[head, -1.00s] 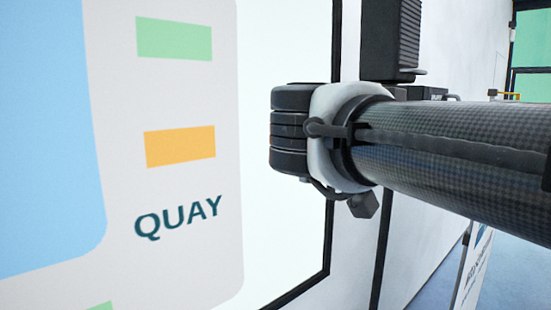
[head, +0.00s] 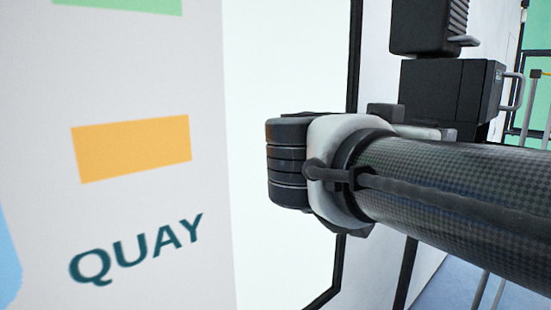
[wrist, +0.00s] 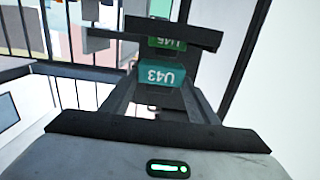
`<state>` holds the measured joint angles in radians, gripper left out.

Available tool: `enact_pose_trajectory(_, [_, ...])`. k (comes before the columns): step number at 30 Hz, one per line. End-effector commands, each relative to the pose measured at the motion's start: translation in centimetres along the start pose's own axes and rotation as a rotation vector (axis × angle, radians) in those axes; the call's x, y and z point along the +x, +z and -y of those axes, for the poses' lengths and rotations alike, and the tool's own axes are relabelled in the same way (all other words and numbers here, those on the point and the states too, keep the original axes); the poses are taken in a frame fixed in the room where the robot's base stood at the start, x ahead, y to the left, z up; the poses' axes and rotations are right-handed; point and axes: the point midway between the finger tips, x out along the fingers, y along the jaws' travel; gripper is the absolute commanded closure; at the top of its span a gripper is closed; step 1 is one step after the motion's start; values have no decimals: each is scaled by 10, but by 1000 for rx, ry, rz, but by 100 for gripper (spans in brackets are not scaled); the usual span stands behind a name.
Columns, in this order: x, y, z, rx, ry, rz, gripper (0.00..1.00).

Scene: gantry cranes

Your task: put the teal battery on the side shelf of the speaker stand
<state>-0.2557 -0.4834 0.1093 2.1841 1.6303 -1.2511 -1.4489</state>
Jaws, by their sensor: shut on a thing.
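My gripper (wrist: 165,66) shows in the wrist view, with its two dark fingers reaching away from the camera. It is shut on a teal block marked U43 (wrist: 163,76), which I take for the teal battery; its label appears upside down. Part of the block is hidden by the fingers. A green piece marked U45 (wrist: 168,42) shows just beyond it, partly covered by a dark crossbar. In the head view my arm's wrist hides the gripper and the battery. I cannot make out the speaker stand or its side shelf for certain.
In the head view a large panel lettered QUAY (head: 137,250) stands close at the left. Right of it are a black ribbed unit (head: 425,25) and a black box with a handle (head: 445,88). Dark railings (wrist: 75,90) show in the wrist view.

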Motion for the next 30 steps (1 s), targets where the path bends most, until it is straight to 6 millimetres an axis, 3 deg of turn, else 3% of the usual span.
enact_pose_trajectory(12, [2,45,0,-2,0,0,73])
enact_pose_trajectory(23, [2,48,0,1,0,-1,73])
enact_pose_trajectory(24, [2,49,0,1,0,0,44])
enact_pose_trajectory(25, [2,48,0,1,0,0,39])
enact_pose_trajectory(30, [2,48,0,1,0,0,38])
